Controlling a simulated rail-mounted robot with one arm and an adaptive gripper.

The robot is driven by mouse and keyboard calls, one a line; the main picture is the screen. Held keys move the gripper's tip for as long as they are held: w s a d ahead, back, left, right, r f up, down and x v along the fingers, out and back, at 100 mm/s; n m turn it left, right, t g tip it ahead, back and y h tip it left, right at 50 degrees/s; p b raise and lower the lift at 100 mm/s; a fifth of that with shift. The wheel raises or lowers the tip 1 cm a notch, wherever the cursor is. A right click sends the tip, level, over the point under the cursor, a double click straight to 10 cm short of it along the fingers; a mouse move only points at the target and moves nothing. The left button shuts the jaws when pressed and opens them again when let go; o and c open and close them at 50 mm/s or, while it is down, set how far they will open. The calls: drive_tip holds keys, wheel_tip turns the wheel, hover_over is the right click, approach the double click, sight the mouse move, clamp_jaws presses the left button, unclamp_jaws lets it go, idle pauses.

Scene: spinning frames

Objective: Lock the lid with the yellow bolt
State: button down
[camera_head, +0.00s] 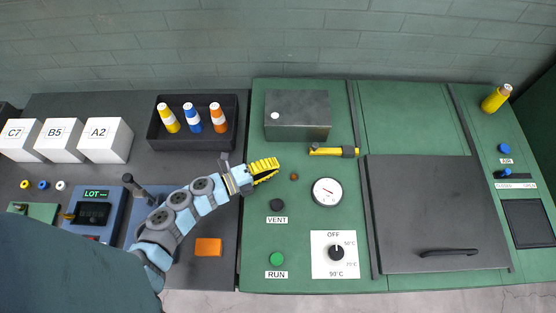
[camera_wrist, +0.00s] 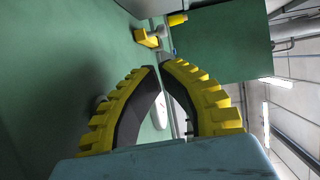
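The yellow bolt (camera_head: 333,152) lies across the green panel, left of the dark grey lid (camera_head: 437,210).
A dark grey box (camera_head: 297,115) stands behind my gripper. A round gauge (camera_head: 327,192) and a dial plate (camera_head: 335,254) are in front of the bolt. A black tray (camera_head: 193,143) with several coloured bottles is at the left. A yellow cylinder (camera_head: 496,99) is at the far right.

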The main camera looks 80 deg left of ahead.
sight(314, 149)
drive_tip(key=x, duration=1.1)
drive_tip(key=shift+w+b, duration=0.3)
drive_tip(key=shift+w, duration=0.1)
